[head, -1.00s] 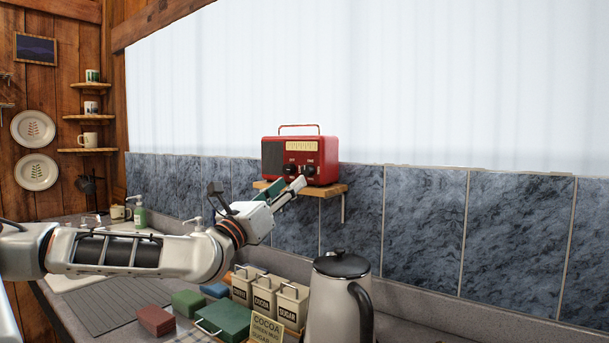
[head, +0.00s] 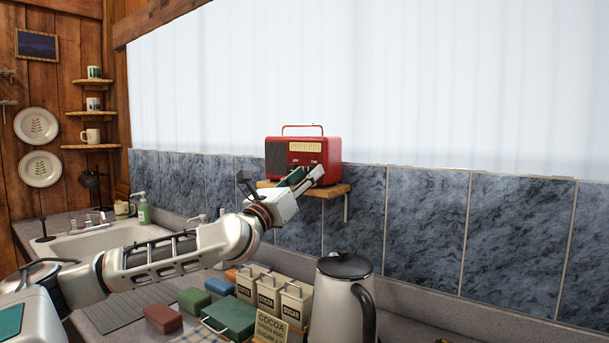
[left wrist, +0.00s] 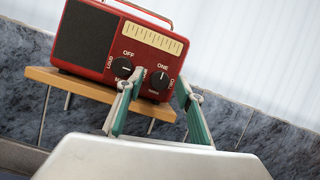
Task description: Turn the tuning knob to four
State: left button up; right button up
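A red radio (head: 303,152) with a dark speaker grille stands on a small wooden shelf (head: 341,190) on the tiled wall. In the left wrist view its front (left wrist: 113,45) has two black knobs. The left knob (left wrist: 122,68) is labelled OFF at the top and LOUD at the side. The right knob (left wrist: 159,82) has ONE above it, and its pale pointer line is towards the top. My left gripper (head: 308,173) is in front of the radio, open. In the left wrist view its fingers (left wrist: 160,76) stand either side of the right knob, with visible gaps. My right gripper is out of view.
Below on the counter are a kettle (head: 342,305), labelled canisters (head: 268,292), a green box (head: 230,318) and colored blocks. A sink (head: 90,241) and soap bottle (head: 143,211) are at the left. Wall tiles stand close behind the shelf.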

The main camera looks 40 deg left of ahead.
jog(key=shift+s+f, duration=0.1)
pick_arm(q)
grip_shut()
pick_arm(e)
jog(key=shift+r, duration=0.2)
pick_arm(q)
jog(key=shift+m, duration=0.3)
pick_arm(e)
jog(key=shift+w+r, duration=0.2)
